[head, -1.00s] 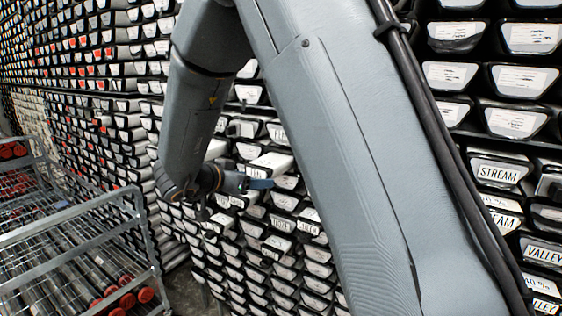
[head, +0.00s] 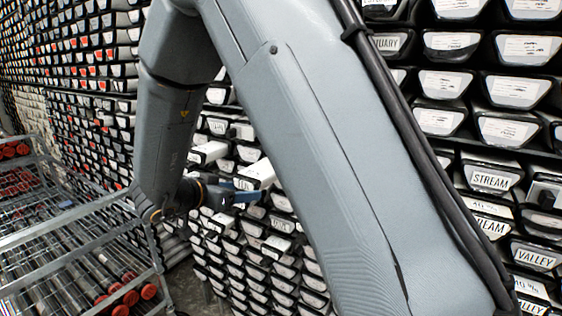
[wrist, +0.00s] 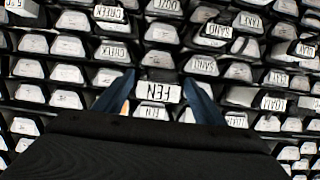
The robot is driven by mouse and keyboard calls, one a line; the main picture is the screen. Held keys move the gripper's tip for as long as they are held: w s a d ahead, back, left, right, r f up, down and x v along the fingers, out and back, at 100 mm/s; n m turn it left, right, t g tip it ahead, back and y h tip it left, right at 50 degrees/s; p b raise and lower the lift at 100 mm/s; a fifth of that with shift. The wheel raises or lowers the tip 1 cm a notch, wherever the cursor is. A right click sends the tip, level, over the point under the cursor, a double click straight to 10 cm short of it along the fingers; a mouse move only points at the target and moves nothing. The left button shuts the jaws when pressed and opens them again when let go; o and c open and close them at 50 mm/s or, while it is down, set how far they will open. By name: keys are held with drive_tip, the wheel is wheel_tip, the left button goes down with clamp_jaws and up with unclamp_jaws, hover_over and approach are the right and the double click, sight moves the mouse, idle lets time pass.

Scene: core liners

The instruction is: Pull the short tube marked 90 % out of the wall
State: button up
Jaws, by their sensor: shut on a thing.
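My gripper (head: 240,193) is shut on a tube with a white face reading FEN (wrist: 158,92), upside down in the wrist view. Its blue fingers stand on either side of that face. In the head view this white tube (head: 256,172) juts out of the wall at the fingertips. I cannot read a 90 % mark on it. A percent label (head: 530,286) shows at the lower right of the head view, but its digits are not clear. My arm hides much of the wall.
The wall (head: 495,180) is packed with dark tubes bearing white labels. Another white tube (head: 208,153) juts out left of the held one. A metal rack cart (head: 75,230) with red-capped tubes stands at the left, close to my wrist.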

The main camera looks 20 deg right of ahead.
drive_tip(key=shift+s+a+p, duration=0.5)
drive_tip(key=shift+s+a, duration=0.1)
drive_tip(key=shift+a, duration=0.2)
drive_tip(key=shift+s+a+p, duration=0.5)
drive_tip(key=shift+s+a, duration=0.05)
drive_tip(key=shift+a, duration=0.25)
drive_tip(key=o, duration=2)
drive_tip(key=shift+f, duration=0.1)
